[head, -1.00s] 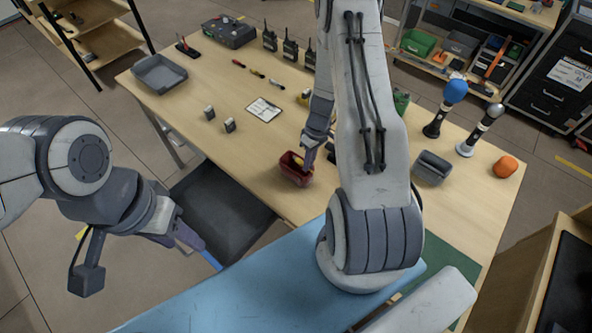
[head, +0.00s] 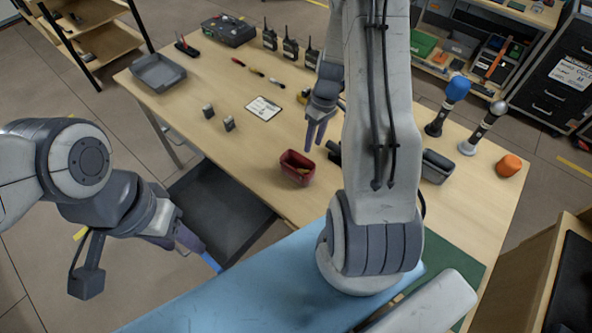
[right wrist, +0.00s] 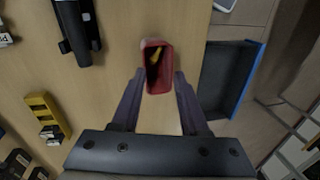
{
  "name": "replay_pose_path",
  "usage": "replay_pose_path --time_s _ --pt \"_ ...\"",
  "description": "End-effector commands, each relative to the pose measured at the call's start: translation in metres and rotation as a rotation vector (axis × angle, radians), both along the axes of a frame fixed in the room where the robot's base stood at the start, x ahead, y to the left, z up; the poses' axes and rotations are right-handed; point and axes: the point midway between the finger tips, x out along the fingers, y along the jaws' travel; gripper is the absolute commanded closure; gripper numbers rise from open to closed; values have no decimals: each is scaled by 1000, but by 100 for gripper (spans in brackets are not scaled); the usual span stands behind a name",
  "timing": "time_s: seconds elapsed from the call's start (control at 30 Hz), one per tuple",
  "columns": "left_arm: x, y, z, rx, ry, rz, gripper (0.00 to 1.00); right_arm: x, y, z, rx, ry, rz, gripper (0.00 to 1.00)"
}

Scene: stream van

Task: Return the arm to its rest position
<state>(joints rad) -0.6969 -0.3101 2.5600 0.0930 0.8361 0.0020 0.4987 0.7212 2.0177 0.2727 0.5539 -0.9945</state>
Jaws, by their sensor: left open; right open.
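My right gripper (head: 317,133) is open and empty above the table (head: 240,150), just behind and to the right of a small red bin (head: 297,166). In the right wrist view the red bin (right wrist: 157,68) lies beyond my spread fingertips (right wrist: 157,82), with a yellow item inside it. My right arm rises across the middle of the head view and hides part of the table. My left gripper (head: 212,258) hangs low at the left, off the table's front edge, beside a dark tray-like surface; its fingers show only partly.
On the table stand a grey tray (head: 158,72), several radios, a white card (head: 263,108), two small grey boxes, a blue-topped microphone (head: 447,105), a silver-topped one (head: 484,128), an orange ball-like item (head: 509,165) and a grey bin (head: 436,166). The table's front middle-left is clear.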

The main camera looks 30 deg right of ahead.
Motion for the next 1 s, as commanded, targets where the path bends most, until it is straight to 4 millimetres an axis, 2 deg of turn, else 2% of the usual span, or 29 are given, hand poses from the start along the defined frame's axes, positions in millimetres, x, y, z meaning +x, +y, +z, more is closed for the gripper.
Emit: replay_pose_path --time_s 0.2,0.63,0.73,0.77,0.87,0.97,1.0 --pt "0 0 -5 0 0 1 50 1 -4 19 -1 -1 -1 56" --pt "0 0 -5 0 0 1 50 1 -4 20 0 0 0 56" --pt "0 0 -6 0 0 1 50 3 2 23 -3 -1 8 56" --pt "0 0 -6 0 0 1 50 4 7 26 -5 -2 16 56" --pt "0 0 -11 0 0 1 50 9 42 44 -18 -7 54 56" --pt "0 0 -17 0 0 0 50 5 99 70 -38 -15 111 56" --pt "0 0 -20 0 0 0 50 -1 125 82 -46 -19 135 56"
